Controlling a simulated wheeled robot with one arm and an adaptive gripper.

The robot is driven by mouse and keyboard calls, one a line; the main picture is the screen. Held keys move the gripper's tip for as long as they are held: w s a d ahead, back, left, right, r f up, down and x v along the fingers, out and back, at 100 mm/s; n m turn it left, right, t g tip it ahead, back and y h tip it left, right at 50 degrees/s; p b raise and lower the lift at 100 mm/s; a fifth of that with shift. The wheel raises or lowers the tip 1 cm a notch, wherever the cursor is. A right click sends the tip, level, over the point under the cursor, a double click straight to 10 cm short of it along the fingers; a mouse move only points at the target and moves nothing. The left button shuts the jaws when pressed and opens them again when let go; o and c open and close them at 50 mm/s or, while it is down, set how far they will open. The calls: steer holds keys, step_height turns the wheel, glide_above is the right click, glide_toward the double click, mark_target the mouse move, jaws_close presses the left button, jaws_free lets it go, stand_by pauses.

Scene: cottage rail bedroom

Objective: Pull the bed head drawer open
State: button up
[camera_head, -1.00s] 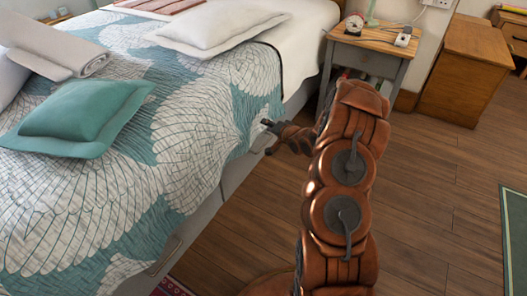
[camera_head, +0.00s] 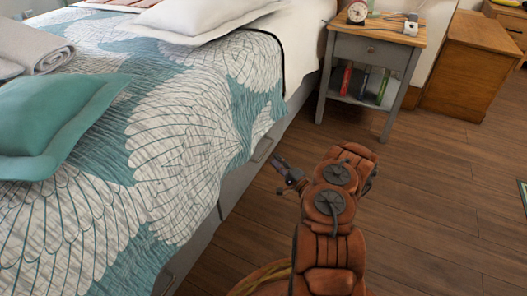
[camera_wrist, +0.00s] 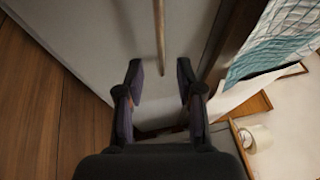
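The bed head drawer (camera_head: 240,176) is a grey panel in the bed's side below the quilt. Its handle (camera_head: 263,149) shows as a small bar in the head view. In the wrist view the drawer front (camera_wrist: 100,45) fills much of the frame, with a long thin handle (camera_wrist: 160,38) running down from the top edge. My gripper (camera_head: 287,172) is beside the bed. In the wrist view my gripper (camera_wrist: 159,78) has its two fingers wide apart and nothing held. The handle's lower end lies in line with the gap. I cannot tell its depth from the fingertips.
A second bed drawer handle (camera_head: 170,281) is nearer the foot. A grey nightstand (camera_head: 397,102) with a wooden top stands beyond the bed head, and a wooden chest (camera_head: 468,62) is right of it. The wooden floor (camera_head: 440,215) right of my arm is clear. The quilt (camera_head: 150,190) hangs over the bed side.

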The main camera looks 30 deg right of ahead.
mark_target(266, 150)
steer(key=shift+b+x, duration=1.75)
steer(key=shift+x, duration=1.85)
jaws_close()
